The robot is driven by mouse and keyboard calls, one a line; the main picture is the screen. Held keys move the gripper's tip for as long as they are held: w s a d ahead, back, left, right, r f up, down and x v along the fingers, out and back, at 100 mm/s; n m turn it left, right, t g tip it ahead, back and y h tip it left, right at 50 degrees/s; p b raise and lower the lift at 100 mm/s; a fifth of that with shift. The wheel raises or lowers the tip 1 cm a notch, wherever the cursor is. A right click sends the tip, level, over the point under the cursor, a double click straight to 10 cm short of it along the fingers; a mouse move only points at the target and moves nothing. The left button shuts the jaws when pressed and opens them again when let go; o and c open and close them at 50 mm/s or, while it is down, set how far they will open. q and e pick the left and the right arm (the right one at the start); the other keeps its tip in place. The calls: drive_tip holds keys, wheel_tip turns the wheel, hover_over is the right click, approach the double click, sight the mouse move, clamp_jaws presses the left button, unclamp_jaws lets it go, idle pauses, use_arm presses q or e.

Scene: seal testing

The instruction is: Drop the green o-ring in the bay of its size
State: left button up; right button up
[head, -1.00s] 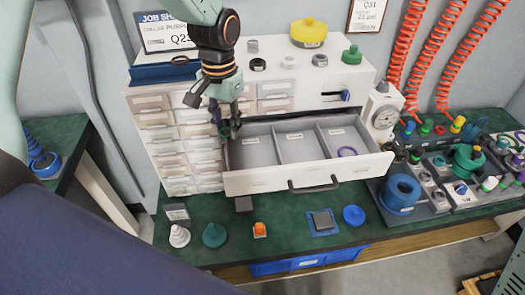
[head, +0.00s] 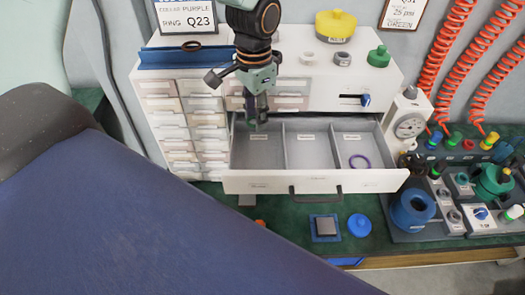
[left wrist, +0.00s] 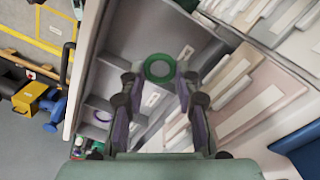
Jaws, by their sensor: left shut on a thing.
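The green o-ring (left wrist: 148,68) is held between the fingertips of my left gripper (left wrist: 160,80) in the left wrist view. In the head view my left gripper (head: 256,122) hangs over the back of the left bay (head: 258,172) of the open drawer (head: 265,187), pointing down. The ring is barely discernible there. The drawer has three labelled bays, and the labels are too small to read. A purple ring (head: 351,162) lies in the right bay; it also shows in the left wrist view (left wrist: 103,121). The middle bay (head: 308,163) looks empty. My right gripper is out of view.
Small pale drawers (head: 187,147) stand left of the open drawer. On the cabinet top are a yellow container (head: 335,24) and a green knobbed part (head: 379,56). A gauge (head: 409,125) and blue roll (head: 412,208) stand to the right. A blue disc (head: 359,225) lies in front.

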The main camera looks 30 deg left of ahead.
use_arm(q)
drive_tip(key=m, duration=0.2)
hover_over(260, 155)
wheel_tip(260, 155, down, 5)
drive_tip(key=shift+s+d+f, duration=0.1)
drive_tip(key=shift+f, duration=0.05)
drive_tip(key=shift+d+f+b, duration=0.2)
drive_tip(key=shift+b, duration=0.1)
drive_tip(key=shift+f, duration=0.35)
drive_tip(key=f, duration=0.1)
drive_tip(key=a+f, duration=0.1)
drive_tip(key=f, duration=0.1)
drive_tip(key=shift+f, duration=0.15)
drive_tip(key=shift+d, duration=0.35)
drive_tip(key=shift+a+f, duration=0.3)
drive_tip(key=shift+f, duration=0.15)
drive_tip(key=shift+d+f, duration=0.1)
drive_tip(key=shift+d, duration=0.15)
drive_tip(key=o, duration=0.7)
drive_tip(key=shift+a, duration=0.15)
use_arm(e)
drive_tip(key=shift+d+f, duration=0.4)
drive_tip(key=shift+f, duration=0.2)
